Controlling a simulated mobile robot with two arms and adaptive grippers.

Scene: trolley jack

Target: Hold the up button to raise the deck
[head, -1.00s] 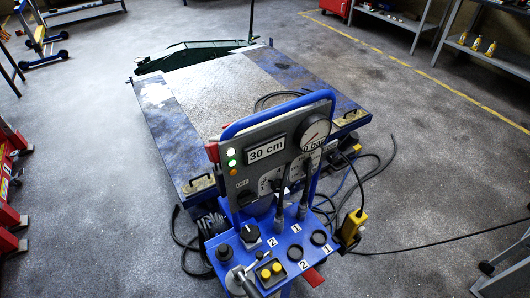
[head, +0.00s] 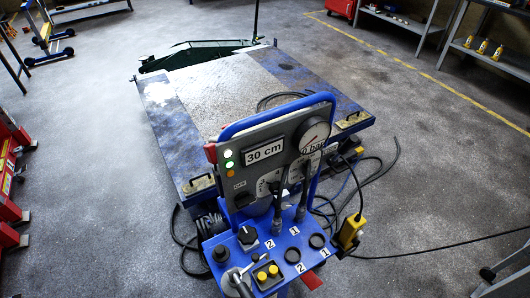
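The blue deck (head: 160,117) with a worn metal top lies low behind the control stand. The stand has a grey panel (head: 285,140) whose display (head: 264,152) reads 30 cm. A round gauge (head: 314,138) is at its upper right. On the blue console, a small dark box (head: 268,282) carries two yellow buttons (head: 273,270). A yellow pendant (head: 350,231) hangs at the console's right side. I cannot tell which control is the up button, as any marking is too small to read. Neither gripper is in view.
Black hoses and cables (head: 388,168) lie on the floor right of the deck. A red cabinet (head: 8,195) stands at the left edge. Metal shelves (head: 492,62) stand at the upper right. The floor (head: 430,180) on the right is mostly open.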

